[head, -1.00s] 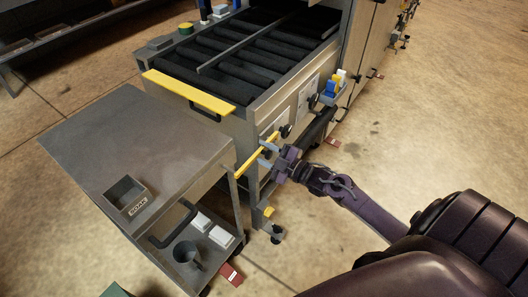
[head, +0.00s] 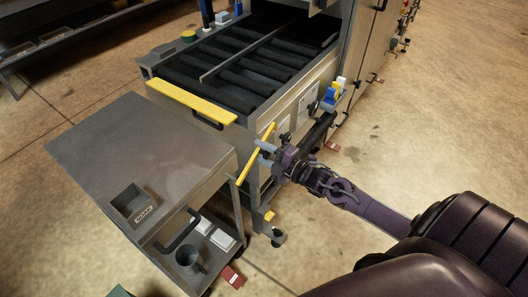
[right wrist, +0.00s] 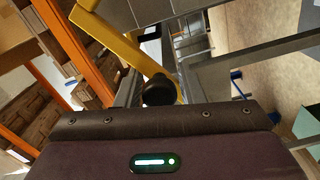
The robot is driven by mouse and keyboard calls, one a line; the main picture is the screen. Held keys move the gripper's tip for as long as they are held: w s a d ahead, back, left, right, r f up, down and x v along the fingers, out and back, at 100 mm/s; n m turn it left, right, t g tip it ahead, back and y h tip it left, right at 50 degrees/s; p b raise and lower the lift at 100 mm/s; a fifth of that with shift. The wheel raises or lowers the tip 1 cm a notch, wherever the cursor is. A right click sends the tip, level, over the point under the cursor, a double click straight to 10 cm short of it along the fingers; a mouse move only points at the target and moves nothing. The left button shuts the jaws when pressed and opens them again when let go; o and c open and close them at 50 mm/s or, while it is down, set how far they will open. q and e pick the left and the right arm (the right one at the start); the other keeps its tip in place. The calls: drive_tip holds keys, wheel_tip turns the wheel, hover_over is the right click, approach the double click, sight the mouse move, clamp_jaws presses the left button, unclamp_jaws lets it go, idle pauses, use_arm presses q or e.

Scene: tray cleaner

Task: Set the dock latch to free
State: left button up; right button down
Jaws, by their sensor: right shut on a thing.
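The dock latch appears to be the yellow lever (head: 258,152) on the near side of the machine, beside the cart. It stands steeply slanted, with its upper end leaning right. My right gripper (head: 265,153) is at the lever, its jaws shut on it around its middle. In the right wrist view, a yellow bar (right wrist: 125,44) runs down to a black knob (right wrist: 158,91) just beyond the gripper's edge. The fingertips are hidden in that view. My left gripper is out of view.
A grey cart (head: 140,150) with a small bin (head: 133,203) stands against the machine. Its lower shelf holds a dark cup (head: 189,258) and white blocks (head: 215,232). The machine's roller bed (head: 250,65) has a yellow front flap (head: 192,102). Open floor lies at the right.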

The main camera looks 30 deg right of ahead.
drive_tip(key=s+a+r+n+p, duration=0.2)
drive_tip(key=a+r+n+p, duration=0.1)
drive_tip(key=a+r+n, duration=0.2)
drive_tip(key=shift+a+r+n, duration=0.2)
drive_tip(key=shift+r+n, duration=0.15)
drive_tip(key=shift+n, duration=1.05)
drive_tip(key=c, duration=1.2)
unclamp_jaws()
drive_tip(key=shift+a, duration=0.1)
drive_tip(key=shift+c, duration=0.2)
drive_tip(key=shift+o, duration=0.5)
drive_tip(key=shift+s+a+f, duration=0.1)
drive_tip(key=shift+s+f, duration=0.05)
drive_tip(key=shift+f, duration=0.1)
